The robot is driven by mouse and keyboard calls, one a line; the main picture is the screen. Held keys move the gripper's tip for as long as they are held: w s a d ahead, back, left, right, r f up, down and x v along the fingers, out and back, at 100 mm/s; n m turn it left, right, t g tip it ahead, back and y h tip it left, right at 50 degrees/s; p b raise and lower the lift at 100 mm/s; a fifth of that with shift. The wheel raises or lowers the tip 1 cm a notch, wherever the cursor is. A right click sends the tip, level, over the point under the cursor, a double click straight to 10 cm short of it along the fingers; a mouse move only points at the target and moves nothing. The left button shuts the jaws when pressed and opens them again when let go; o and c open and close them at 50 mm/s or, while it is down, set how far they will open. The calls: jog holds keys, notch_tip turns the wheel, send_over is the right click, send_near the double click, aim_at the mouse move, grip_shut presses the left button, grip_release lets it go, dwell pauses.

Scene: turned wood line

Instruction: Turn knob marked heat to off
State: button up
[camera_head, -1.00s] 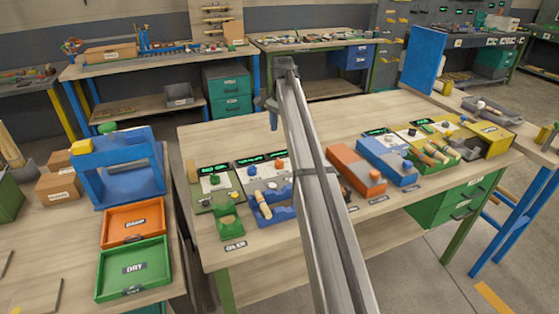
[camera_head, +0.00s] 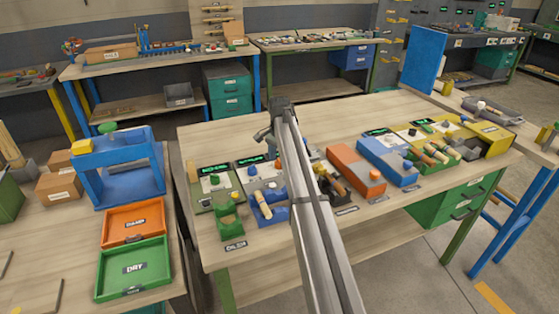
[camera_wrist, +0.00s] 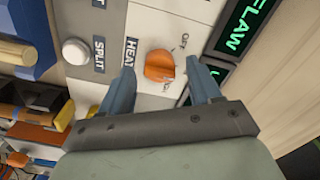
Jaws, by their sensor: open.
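The orange knob (camera_wrist: 160,66) sits on a pale panel in the wrist view, beside the HEAT label (camera_wrist: 131,51). Which mark the knob points to is hard to tell. My gripper (camera_wrist: 160,70) is open, with one finger on each side of the knob and a gap showing around it. Whether the fingers touch it is not clear. In the head view, my gripper (camera_head: 267,138) is over the station on the middle bench, and my arm hides part of that station.
In the wrist view, a white button (camera_wrist: 75,51) by the SPLIT label lies left of the knob, and a green-lettered display (camera_wrist: 243,25) lies right of it. In the head view, an orange box (camera_head: 355,170) and a blue box (camera_head: 388,160) stand right of my arm.

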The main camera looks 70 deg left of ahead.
jog(key=shift+f, duration=0.5)
jog(key=shift+c, duration=0.4)
jog(key=c, duration=1)
jog(key=shift+o, duration=0.2)
jog(key=shift+n, duration=0.3)
jog(key=n, duration=0.5)
jog(key=shift+n, duration=0.4)
jog(key=n, duration=0.5)
jog(key=shift+n, duration=0.4)
